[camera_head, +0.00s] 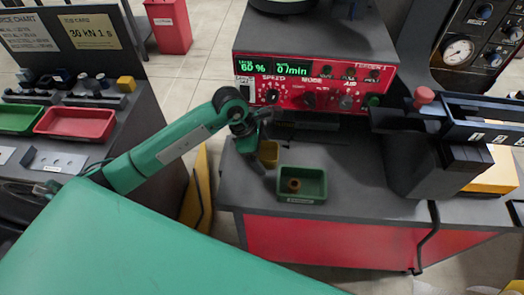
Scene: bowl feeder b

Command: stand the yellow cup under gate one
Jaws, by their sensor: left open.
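I cannot tell whether the fingers touch the cup. The gates are on the dark blue rail (488,128) at the right, marked with numbers; gate one (474,137) seems to be the leftmost. My right gripper is not in view.
A green tray (302,197) holding a small brown ring stands right of the gripper. The red control panel (315,84) rises behind. A dark feeder block (425,165) stands between cup and rail. A yellow block (495,172) sits below the rail. Bare bench lies right of the tray.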

